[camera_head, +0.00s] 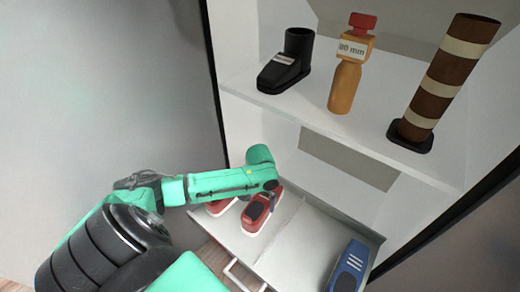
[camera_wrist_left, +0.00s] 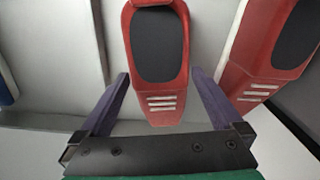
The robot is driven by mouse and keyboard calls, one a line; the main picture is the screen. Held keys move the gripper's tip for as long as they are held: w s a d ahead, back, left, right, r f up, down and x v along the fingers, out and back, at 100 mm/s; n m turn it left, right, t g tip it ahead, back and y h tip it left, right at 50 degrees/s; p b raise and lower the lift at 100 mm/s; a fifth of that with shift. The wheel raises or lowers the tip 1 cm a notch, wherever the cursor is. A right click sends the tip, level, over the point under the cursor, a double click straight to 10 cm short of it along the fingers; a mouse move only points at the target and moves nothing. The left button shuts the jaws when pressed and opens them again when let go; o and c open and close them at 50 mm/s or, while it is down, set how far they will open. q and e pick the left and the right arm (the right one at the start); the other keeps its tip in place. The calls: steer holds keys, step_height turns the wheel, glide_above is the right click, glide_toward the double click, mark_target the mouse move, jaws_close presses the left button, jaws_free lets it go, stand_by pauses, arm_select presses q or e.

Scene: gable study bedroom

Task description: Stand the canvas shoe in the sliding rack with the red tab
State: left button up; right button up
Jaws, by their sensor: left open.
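A pulled-out white sliding rack (camera_head: 295,250) holds a red shoe (camera_head: 262,208) with a dark opening and white stripes. A second red shoe (camera_head: 220,206) lies left of it, partly behind my arm. A blue shoe (camera_head: 348,268) with white stripes lies at the rack's right. I cannot tell which is the canvas shoe, and I see no clear red tab. In the left wrist view the first red shoe (camera_wrist_left: 158,50) shows between the open fingers of my left gripper (camera_wrist_left: 159,75), not gripped. Its fingers are hidden in the head view. My right gripper is not in view.
A shelf (camera_head: 310,120) above the rack carries a black boot (camera_head: 287,62), an orange bottle-shaped item (camera_head: 346,80) with a red top and a striped brown column (camera_head: 450,75). A white handle-like frame (camera_head: 240,275) sits at the rack's front. Cabinet walls flank the rack.

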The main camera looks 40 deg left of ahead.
arm_select(q)
step_height(320, 180, up, 13)
steer(key=p, duration=0.4)
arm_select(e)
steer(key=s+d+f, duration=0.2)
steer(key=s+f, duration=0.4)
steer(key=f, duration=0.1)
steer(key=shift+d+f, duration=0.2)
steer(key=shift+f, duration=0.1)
